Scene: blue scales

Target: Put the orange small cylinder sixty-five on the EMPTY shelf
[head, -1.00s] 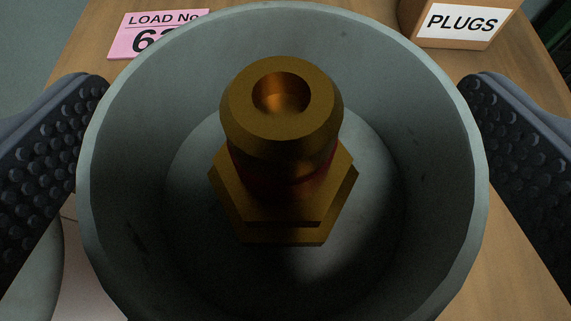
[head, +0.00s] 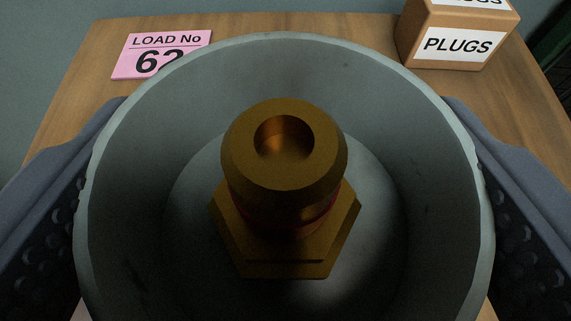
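A round grey metal bowl (head: 455,130) fills the middle of the head view. A brass plug with a hexagonal base and a hole in its top (head: 285,185) stands upright in it. My gripper (head: 284,190) has one studded finger on each side of the bowl. Both pads meet its outer wall, and the studs seem to press into the rim at left and right. No orange small cylinder marked sixty-five and no shelf marked EMPTY can be made out.
Behind the bowl, a pink card (head: 150,55) reading "LOAD No 62" lies on a wooden surface (head: 300,22), its right part hidden by the rim. A brown block labelled PLUGS (head: 455,45) stands at the back right. The surface ends just beyond them.

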